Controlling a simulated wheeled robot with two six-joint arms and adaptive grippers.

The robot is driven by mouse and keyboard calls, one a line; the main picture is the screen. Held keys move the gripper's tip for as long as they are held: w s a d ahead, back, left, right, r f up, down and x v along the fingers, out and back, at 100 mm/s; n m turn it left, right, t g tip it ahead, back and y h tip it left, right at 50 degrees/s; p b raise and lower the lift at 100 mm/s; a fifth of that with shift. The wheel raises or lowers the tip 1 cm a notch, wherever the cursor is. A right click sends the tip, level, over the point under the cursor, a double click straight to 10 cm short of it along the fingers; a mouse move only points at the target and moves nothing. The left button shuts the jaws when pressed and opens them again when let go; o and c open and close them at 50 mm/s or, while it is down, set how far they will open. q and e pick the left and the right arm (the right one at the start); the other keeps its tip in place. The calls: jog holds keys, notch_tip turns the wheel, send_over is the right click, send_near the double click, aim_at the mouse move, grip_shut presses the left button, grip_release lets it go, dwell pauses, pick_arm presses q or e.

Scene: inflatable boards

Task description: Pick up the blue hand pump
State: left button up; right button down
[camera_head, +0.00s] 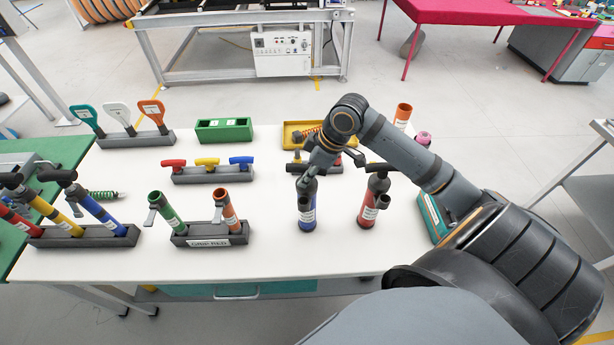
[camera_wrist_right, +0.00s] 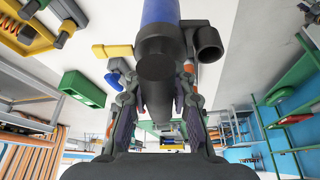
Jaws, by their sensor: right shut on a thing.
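The blue hand pump (camera_head: 307,212) is upright at the middle front of the white table, with a dark top and a white label. I cannot tell whether its base touches the table. My right gripper (camera_head: 308,172) comes down from above and is shut on the pump's dark upper part, partly hiding it. In the right wrist view, the pump's blue body (camera_wrist_right: 160,12) shows at the top, and its dark part lies between the fingers (camera_wrist_right: 158,110). My left gripper is not in view.
A red hand pump (camera_head: 367,205) stands close on the right. A grey rack (camera_head: 205,238) with green and orange tubes is left of the blue pump. A rack of T-handles (camera_head: 212,176) and a yellow tray (camera_head: 292,140) lie behind. Bare table separates these.

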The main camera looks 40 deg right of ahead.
jog(key=shift+w+d+r+b, duration=0.1)
jog(key=shift+r+b, duration=0.35)
jog(key=shift+r, duration=0.4)
jog(key=w+d+r+b, duration=0.2)
jog(key=w+d+r, duration=0.6)
jog(key=d+r, duration=0.3)
jog(key=shift+d+r+b, duration=0.15)
jog(key=shift+d+b, duration=0.05)
jog(key=shift+b, duration=0.1)
